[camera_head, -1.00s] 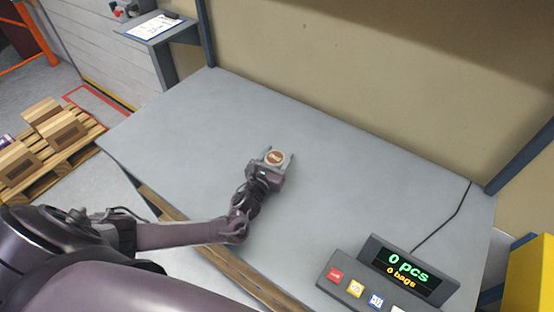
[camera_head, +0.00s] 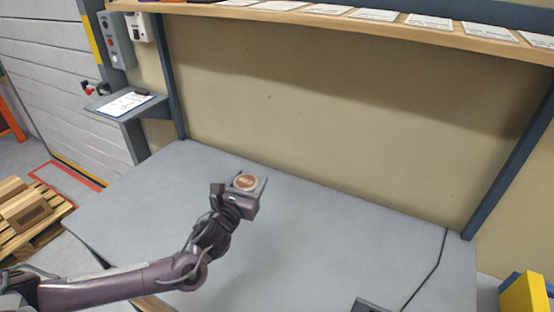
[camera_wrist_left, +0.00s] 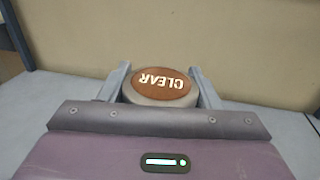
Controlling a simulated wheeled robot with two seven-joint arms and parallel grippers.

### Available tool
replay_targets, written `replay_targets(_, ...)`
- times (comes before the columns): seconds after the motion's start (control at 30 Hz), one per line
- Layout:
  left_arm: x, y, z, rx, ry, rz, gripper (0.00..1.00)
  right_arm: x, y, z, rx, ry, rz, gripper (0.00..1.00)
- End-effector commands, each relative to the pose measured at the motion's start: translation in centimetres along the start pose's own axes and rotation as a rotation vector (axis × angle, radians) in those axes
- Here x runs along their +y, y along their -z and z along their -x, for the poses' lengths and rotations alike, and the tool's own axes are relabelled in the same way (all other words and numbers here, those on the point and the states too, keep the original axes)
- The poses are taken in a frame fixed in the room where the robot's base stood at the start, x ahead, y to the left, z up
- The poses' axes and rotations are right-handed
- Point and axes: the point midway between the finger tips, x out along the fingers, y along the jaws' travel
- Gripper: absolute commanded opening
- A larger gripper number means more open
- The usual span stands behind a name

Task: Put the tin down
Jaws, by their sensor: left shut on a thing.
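The tin (camera_head: 246,183) is small and round with a brown top and a pale rim. In the left wrist view the tin (camera_wrist_left: 161,86) shows the word CLEAR on its brown lid, upside down to that camera. My left gripper (camera_head: 247,184) is shut on the tin, one finger on each side; its fingers (camera_wrist_left: 162,88) also show in the left wrist view. The tin is over the grey table (camera_head: 310,235), towards its back edge. I cannot tell how high its underside is above the table. My right gripper is not in view.
A shelf (camera_head: 340,23) with several white cards runs above the back wall. A dark post (camera_head: 172,80) stands at the table's back left. A cable (camera_head: 428,275) crosses the table at the right, by a dark device edge (camera_head: 372,305). The table's middle is clear.

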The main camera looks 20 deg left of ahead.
Motion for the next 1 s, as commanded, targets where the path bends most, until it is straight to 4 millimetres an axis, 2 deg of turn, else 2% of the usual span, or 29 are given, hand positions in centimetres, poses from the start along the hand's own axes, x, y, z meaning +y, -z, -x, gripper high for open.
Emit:
replay_targets(0.17,-0.4,-0.1,0.3,0.002,0.005,0.002,0.28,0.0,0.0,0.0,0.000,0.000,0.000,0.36)
replay_targets(0.27,-1.8,0.2,1.3,0.006,0.021,0.006,0.28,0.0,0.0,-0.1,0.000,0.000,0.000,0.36)
replay_targets(0.5,-6.7,0.3,6.3,0.010,0.058,0.016,0.28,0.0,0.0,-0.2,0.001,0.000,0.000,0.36)
replay_targets(0.6,-7.8,-0.2,8.3,0.008,0.054,0.015,0.28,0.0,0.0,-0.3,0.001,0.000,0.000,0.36)
replay_targets(0.8,-8.4,-1.2,10.8,0.002,0.029,0.008,0.28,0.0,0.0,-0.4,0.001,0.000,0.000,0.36)
replay_targets(1.0,-8.4,-1.6,11.6,0.001,0.014,0.003,0.28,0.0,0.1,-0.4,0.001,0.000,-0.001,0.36)
